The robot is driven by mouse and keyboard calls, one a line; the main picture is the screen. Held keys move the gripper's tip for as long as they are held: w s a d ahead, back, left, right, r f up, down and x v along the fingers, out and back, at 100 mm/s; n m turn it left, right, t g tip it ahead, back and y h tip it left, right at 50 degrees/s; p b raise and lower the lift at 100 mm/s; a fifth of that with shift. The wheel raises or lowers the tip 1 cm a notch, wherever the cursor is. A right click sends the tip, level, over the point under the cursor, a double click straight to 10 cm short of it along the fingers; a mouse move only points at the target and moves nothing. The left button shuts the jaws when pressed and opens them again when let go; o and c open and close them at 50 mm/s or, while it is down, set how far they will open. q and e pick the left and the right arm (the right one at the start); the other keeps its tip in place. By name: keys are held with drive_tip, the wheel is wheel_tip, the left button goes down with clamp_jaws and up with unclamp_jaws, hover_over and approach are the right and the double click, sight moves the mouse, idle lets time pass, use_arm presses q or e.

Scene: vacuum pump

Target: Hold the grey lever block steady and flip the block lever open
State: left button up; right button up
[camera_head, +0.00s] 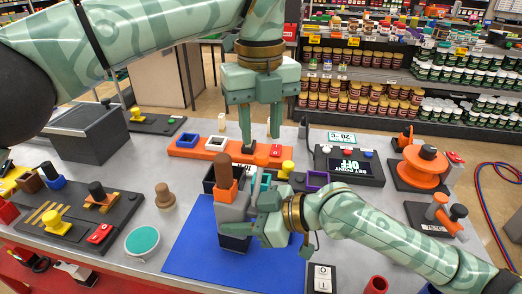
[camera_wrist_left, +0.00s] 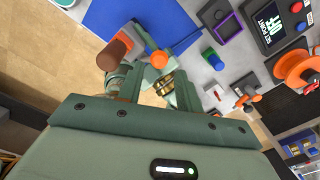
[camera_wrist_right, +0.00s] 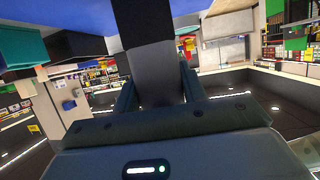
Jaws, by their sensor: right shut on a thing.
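The grey lever block (camera_head: 234,212) stands above the blue mat (camera_head: 190,245), with a dark lower part. Its lever (camera_head: 224,170), with a brown handle and orange lower part, points up. The brown handle (camera_wrist_left: 115,48) also shows in the left wrist view. My right gripper (camera_head: 262,226) is shut on the block from the right; the block's dark body (camera_wrist_right: 155,55) fills the space between its fingers in the right wrist view. My left gripper (camera_head: 260,130) is open and empty, pointing down above and behind the lever. Whether the block touches the mat is hidden.
An orange tray (camera_head: 190,152) with small square frames lies behind the block. A black set-point panel (camera_head: 350,167) and an orange spool (camera_head: 425,160) stand to the right. A brown peg (camera_head: 164,197) and a teal-topped disc (camera_head: 142,241) stand left. The blue mat's front is clear.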

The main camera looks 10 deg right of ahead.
use_arm(q)
wheel_tip(320, 180, up, 5)
drive_tip(key=shift+f, duration=0.2)
use_arm(e)
drive_tip(key=o, duration=1.2)
drive_tip(key=shift+o, duration=0.2)
drive_tip(key=shift+d, duration=0.1)
